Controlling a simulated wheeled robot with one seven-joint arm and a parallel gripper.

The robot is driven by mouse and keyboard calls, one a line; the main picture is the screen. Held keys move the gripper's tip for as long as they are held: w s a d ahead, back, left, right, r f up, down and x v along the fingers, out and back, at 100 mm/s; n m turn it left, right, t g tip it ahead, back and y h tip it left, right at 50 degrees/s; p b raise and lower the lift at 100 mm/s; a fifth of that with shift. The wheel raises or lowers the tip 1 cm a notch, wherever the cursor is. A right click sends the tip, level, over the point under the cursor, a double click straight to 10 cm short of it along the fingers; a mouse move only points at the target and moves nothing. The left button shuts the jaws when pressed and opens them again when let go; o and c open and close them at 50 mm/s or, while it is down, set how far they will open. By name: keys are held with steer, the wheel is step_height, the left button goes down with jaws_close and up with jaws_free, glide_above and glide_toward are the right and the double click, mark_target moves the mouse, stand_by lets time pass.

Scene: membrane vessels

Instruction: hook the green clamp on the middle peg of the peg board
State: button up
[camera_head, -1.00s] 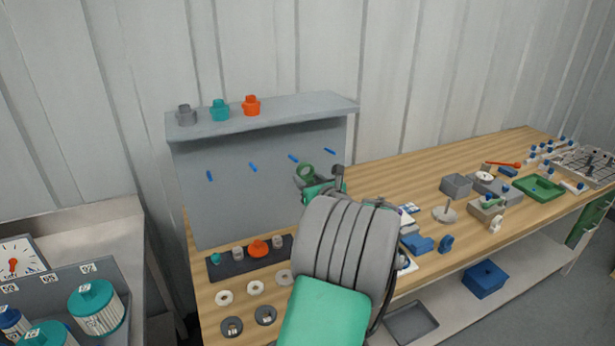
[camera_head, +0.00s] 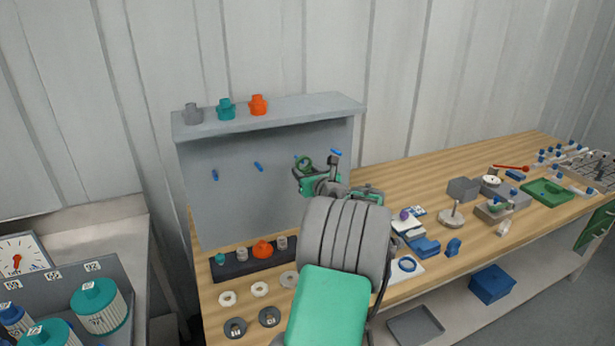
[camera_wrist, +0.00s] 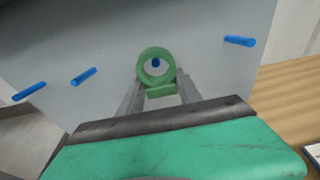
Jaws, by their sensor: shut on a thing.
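The green clamp (camera_wrist: 168,75) is a ring with a small block below it, held upright in my gripper (camera_wrist: 160,92). My gripper is shut on its block. In the head view the clamp's ring (camera_head: 305,163) is at the front of the grey peg board (camera_head: 235,215), over the third peg from the left. In the wrist view that blue peg (camera_wrist: 155,62) shows end-on inside the ring's opening, a little above its middle. I cannot tell whether the peg passes through the ring or is just behind it.
Other blue pegs stick out to the left (camera_wrist: 83,76) and right (camera_wrist: 240,41) of the clamp. A shelf (camera_head: 290,110) with three fittings tops the board. A dark tray (camera_head: 232,268) of small parts lies below. Other items cover the bench at right.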

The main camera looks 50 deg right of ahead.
steer(key=shift+r+x, duration=0.2)
steer(key=shift+x, duration=1)
steer(key=shift+w+d+f, duration=0.4)
steer(key=shift+w+f, duration=0.1)
steer(key=shift+w, duration=0.15)
steer(key=o, duration=1.5)
steer(key=shift+c, duration=0.2)
